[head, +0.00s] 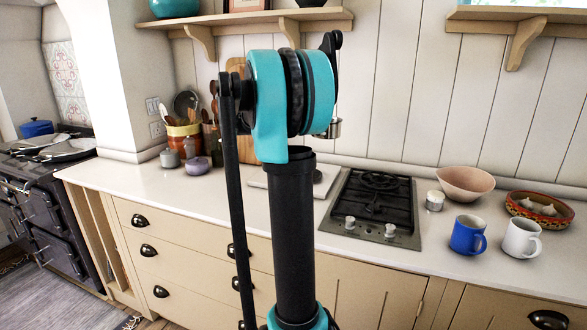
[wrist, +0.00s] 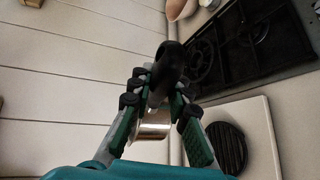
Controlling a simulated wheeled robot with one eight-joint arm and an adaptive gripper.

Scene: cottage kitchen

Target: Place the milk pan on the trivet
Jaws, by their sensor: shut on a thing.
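The milk pan (wrist: 153,125) is a small shiny metal pan with a black handle. My gripper (wrist: 163,88) is shut on its handle in the wrist view, and the fingers cover part of the pan. In the head view a small part of the pan (head: 335,128) shows to the right of my arm, raised above the counter; my arm hides the gripper there. The trivet (wrist: 229,148) is a dark, round, ribbed disc on a pale board (wrist: 258,125), to the right of the pan in the wrist view. The pan and trivet look apart.
A black gas hob (head: 372,205) lies right of the board. A pink bowl (head: 466,184), a blue mug (head: 467,236), a white mug (head: 521,239) and a patterned dish (head: 540,210) stand farther right. A utensil pot (head: 184,138) stands at left. A shelf (head: 250,20) overhangs the counter.

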